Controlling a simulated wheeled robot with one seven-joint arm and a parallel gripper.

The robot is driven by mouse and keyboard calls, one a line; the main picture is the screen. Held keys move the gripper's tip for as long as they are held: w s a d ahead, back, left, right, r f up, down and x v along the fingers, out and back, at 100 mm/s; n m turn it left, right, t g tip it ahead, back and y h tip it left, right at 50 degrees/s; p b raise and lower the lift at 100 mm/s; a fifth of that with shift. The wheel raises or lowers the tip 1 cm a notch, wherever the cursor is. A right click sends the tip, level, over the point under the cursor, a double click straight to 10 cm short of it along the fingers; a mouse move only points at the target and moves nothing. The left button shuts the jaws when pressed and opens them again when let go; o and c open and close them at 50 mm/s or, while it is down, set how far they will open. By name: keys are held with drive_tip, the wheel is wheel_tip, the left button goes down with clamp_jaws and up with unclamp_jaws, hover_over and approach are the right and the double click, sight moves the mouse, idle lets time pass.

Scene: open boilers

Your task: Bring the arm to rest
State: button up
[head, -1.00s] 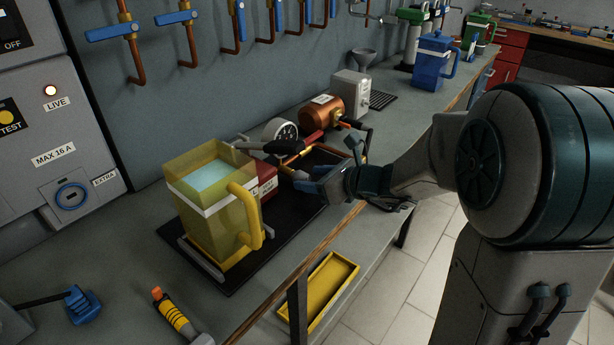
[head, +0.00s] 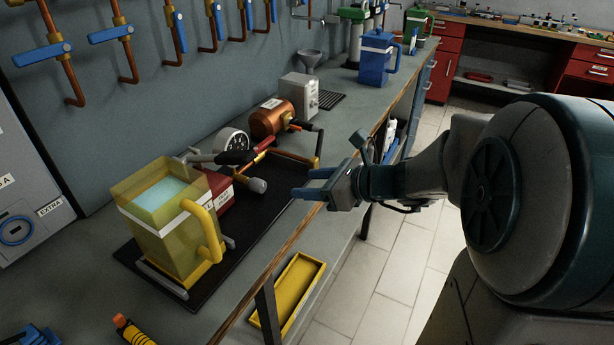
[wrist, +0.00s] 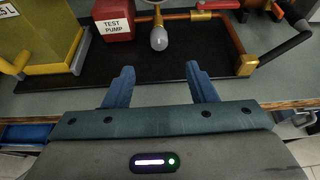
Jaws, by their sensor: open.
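My gripper (head: 312,186) is open and empty, with two blue fingers spread apart. In the head view it hangs over the front edge of the bench, to the right of the black mat (head: 262,205). In the wrist view its fingers (wrist: 158,88) point toward the red test pump box (wrist: 111,17) and a grey rounded knob (wrist: 159,39), with a gap before them. My arm reaches in from the right of the head view.
A yellow see-through jug (head: 168,215) with pale liquid stands on the mat. A copper cylinder (head: 270,118), a gauge (head: 232,140) and pipes stand behind. A yellow tray (head: 288,290) sits below the bench edge. The tiled floor (head: 385,275) beside the bench is clear.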

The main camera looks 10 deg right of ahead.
drive_tip(key=s+a+r+n+g+h+p, duration=0.15)
drive_tip(key=s+n+g+h+p, duration=0.35)
drive_tip(key=s+n, duration=0.75)
drive_tip(key=s+d+r+n+h+p, duration=0.3)
drive_tip(key=s+d+n+h+p, duration=0.1)
drive_tip(key=n, duration=0.8)
drive_tip(key=shift+s+d+n+h, duration=0.3)
drive_tip(key=shift+d+h, duration=0.5)
drive_tip(key=shift+d, duration=0.55)
